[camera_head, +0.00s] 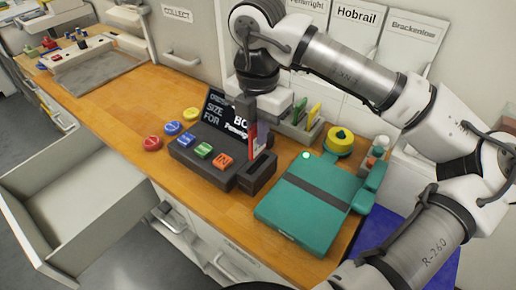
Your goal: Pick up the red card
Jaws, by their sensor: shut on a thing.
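The red card (255,145) stands upright at the right end of a dark grey keypad unit (205,162). My gripper (252,118) points down over that end, shut on the card's upper part. The gripper partly hides the card. I cannot tell whether the card's lower edge touches the unit or is still inside a slot. The unit has blue, green and orange buttons and a tilted black display (222,112) behind, partly covered by the gripper.
A teal case (310,205) lies right of the unit, with a yellow roll (339,140) behind it. A grey holder (300,127) with upright cards stands behind the gripper. Round red, blue and yellow pieces lie left. An open drawer (75,195) juts out at lower left.

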